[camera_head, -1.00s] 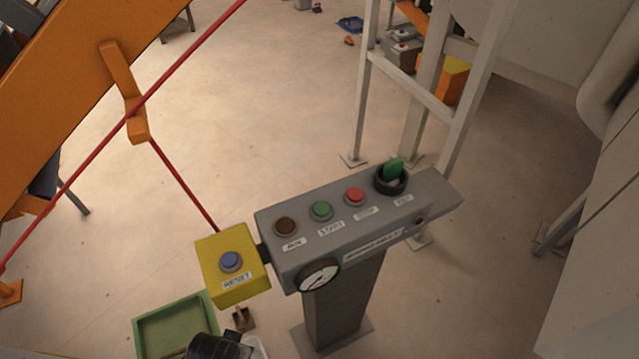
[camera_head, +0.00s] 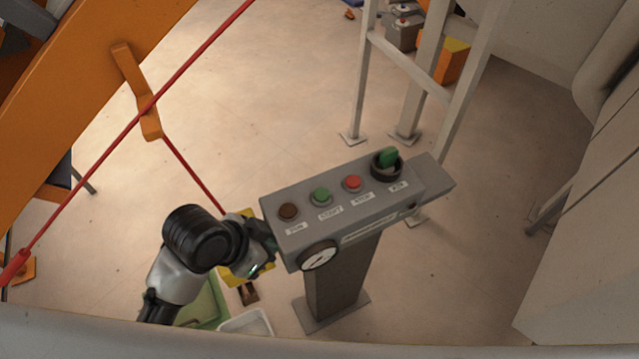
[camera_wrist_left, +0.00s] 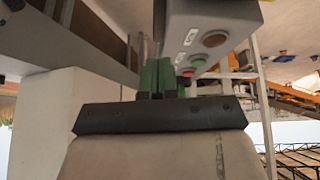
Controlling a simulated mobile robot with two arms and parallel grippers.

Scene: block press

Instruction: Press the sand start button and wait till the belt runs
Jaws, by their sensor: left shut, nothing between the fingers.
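The grey console (camera_head: 345,236) stands on a post in the head view. Its green button (camera_head: 321,196), with a label that seems to read START, sits between a dark brown round lamp or button (camera_head: 288,212) and a red button (camera_head: 352,183). My left gripper (camera_head: 266,243) is shut and empty at the console's left end, below and left of the green button and apart from it. In the left wrist view its green fingers (camera_wrist_left: 158,76) are together beside the console (camera_wrist_left: 183,18), and the green button (camera_wrist_left: 198,62) shows to their right. My right gripper is out of view.
A green rotary switch (camera_head: 388,159) and a gauge (camera_head: 319,255) are on the console. A yellow box (camera_head: 236,277) is mostly hidden behind my left gripper. A red cord (camera_head: 190,173) hangs at the left. A white frame (camera_head: 359,75) stands behind. Space above the console is clear.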

